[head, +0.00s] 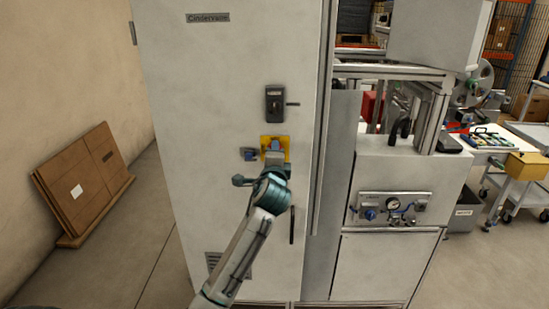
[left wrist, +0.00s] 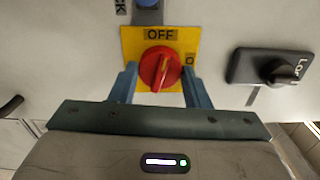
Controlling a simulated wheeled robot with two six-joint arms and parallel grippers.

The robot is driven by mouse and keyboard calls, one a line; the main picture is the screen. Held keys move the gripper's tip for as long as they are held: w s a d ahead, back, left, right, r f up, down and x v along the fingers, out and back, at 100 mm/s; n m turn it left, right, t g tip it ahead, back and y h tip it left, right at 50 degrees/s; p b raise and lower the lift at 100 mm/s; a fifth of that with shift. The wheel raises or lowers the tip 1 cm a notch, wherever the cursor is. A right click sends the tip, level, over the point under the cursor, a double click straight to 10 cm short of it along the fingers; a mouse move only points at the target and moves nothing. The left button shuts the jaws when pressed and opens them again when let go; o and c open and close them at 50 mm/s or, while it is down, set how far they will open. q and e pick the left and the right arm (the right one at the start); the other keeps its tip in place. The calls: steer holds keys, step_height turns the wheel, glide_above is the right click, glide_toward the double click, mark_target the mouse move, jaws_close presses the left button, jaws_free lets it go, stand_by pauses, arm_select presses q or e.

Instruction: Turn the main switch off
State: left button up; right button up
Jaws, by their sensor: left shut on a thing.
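The main switch is a red rotary knob (left wrist: 152,74) on a yellow plate (head: 285,144) on the grey cabinet front; the plate also shows in the left wrist view (left wrist: 131,44). My left gripper (head: 273,153) is at the plate, hiding the knob in the head view. In the left wrist view my left gripper (left wrist: 160,72) has one finger on each side of the knob and is shut on it. The knob's ridge stands nearly upright in that view, roughly toward the "OFF" label (left wrist: 161,35). A partly hidden second label (left wrist: 189,59) is at the right. My right gripper is not in view.
A black selector (head: 275,103) sits above the plate, and a blue part (head: 248,154) on its left. The cabinet (head: 205,90) has a dark handle (head: 292,224) below. Flat cardboard (head: 84,180) leans on the left wall.

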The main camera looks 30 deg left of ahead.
arm_select(q)
steer(key=n, duration=0.3)
steer(key=shift+b, duration=0.35)
stand_by(0.4)
steer(key=o, duration=1)
steer(key=shift+s, duration=0.1)
steer(key=b+v, duration=0.3)
steer(key=v, duration=0.7)
steer(key=shift+s+d, duration=0.2)
steer(key=shift+d, duration=0.05)
